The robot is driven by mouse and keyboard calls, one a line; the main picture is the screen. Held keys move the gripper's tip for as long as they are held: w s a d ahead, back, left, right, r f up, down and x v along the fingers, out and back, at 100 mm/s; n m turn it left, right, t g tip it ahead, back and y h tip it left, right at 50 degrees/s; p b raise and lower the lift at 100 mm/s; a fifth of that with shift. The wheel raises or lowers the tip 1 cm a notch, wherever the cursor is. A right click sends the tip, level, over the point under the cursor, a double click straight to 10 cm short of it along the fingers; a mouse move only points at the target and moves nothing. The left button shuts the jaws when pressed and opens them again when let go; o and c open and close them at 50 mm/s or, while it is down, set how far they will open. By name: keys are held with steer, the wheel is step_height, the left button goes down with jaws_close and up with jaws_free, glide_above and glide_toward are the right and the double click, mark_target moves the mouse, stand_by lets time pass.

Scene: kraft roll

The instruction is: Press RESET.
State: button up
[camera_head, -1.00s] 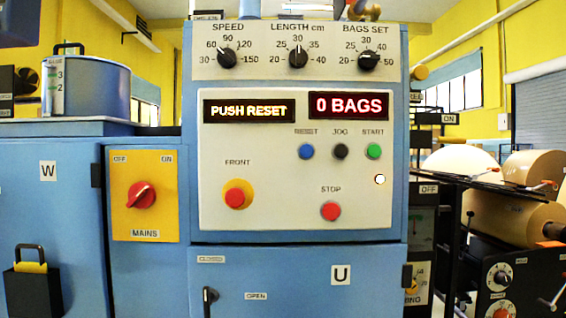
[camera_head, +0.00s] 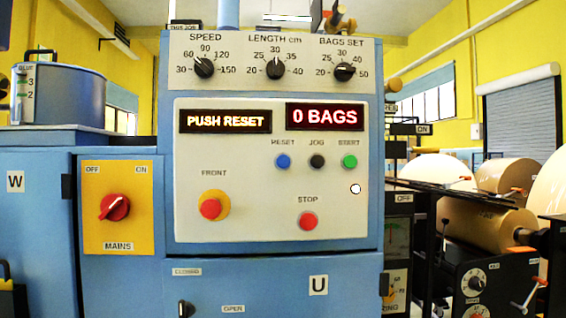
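The blue RESET button (camera_head: 283,161) is on the pale control panel (camera_head: 260,215), at the left of a row with the black JOG button (camera_head: 317,161) and the green START button (camera_head: 349,161). Above it, one display (camera_head: 225,121) reads PUSH RESET and another (camera_head: 325,117) reads 0 BAGS. A red FRONT button on a yellow base (camera_head: 211,208) and a red STOP button (camera_head: 308,221) sit lower on the panel. My gripper is not in view.
A yellow MAINS plate with a red rotary switch (camera_head: 115,207) is left of the panel. Three black dials, including SPEED (camera_head: 204,67), are above. Brown paper rolls (camera_head: 485,222) and a black unit with a crank (camera_head: 490,280) stand at the right.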

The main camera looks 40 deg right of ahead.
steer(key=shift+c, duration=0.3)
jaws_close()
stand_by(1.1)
